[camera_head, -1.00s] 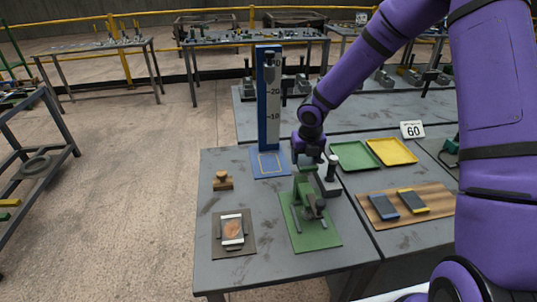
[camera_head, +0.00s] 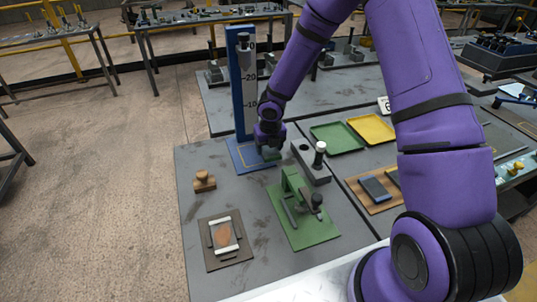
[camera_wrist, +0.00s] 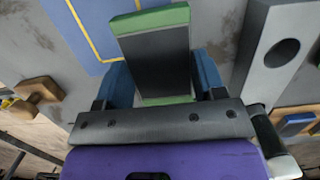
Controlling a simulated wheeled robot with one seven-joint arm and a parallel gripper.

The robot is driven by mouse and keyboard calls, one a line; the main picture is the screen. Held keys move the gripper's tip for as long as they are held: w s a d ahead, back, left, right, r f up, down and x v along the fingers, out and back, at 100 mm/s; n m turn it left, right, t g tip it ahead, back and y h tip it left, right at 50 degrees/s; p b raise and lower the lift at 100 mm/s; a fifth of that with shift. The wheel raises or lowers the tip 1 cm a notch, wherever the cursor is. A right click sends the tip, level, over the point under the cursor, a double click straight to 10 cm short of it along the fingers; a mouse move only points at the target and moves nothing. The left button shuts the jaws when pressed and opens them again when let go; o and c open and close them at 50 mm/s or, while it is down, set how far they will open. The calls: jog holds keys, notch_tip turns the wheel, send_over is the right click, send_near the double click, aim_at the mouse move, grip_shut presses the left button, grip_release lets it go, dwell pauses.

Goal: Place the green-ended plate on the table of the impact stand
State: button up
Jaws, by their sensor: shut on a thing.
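The green-ended plate (camera_wrist: 155,60) is dark grey with a green strip at each end. My gripper (camera_wrist: 161,74) is shut on it, with one blue finger on each long side. In the head view my gripper (camera_head: 270,138) is at the right front of the impact stand's blue column (camera_head: 236,85). A green bit of the plate (camera_head: 271,154) shows below it, over or beside the right part of the stand's blue table (camera_head: 239,166). A yellow outline marks that table, which also shows in the wrist view (camera_wrist: 66,14). I cannot tell whether plate and table touch.
A grey block with a hole (camera_head: 312,165) stands close right of my gripper. A green press (camera_head: 293,190) is in front. A wooden stamp (camera_head: 204,181) sits left. Green (camera_head: 337,137) and yellow (camera_head: 371,128) trays lie right. Bench surface left of the stand is clear.

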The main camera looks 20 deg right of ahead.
aim_at(269, 150)
jog(key=shift+f, duration=1.75)
jog(key=o, duration=1.5)
jog(key=shift+f, duration=0.1)
jog(key=r, duration=0.4)
jog(key=s+r, duration=0.1)
jog(key=r, duration=0.3)
jog(key=s+r, duration=0.1)
jog(key=r, duration=0.3)
jog(key=shift+r, duration=0.1)
